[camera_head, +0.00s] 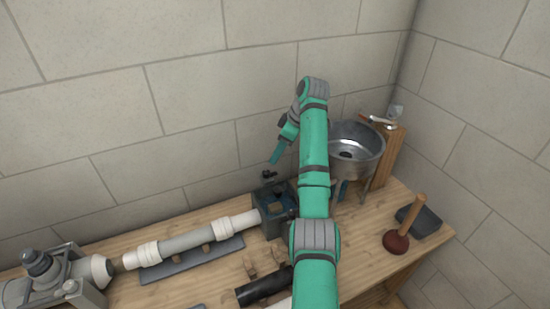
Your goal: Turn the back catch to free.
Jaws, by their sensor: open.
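A dark square housing (270,222) with an open top stands on the bench at the end of a white pipe. A small black catch (268,175) shows at its back edge; its turned position is too small to tell. My gripper (275,157) points down just above this catch, apart from it as far as I can tell. It is open, with nothing seen in it. Another small dark part (291,214) shows at the housing's right side, partly hidden by my arm.
A metal basin (360,150) on legs stands right of my arm, beside a wooden post with a tap (383,121). Pipe (185,243) and pump (45,275) fill the left; a black tube (262,289) lies in front.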

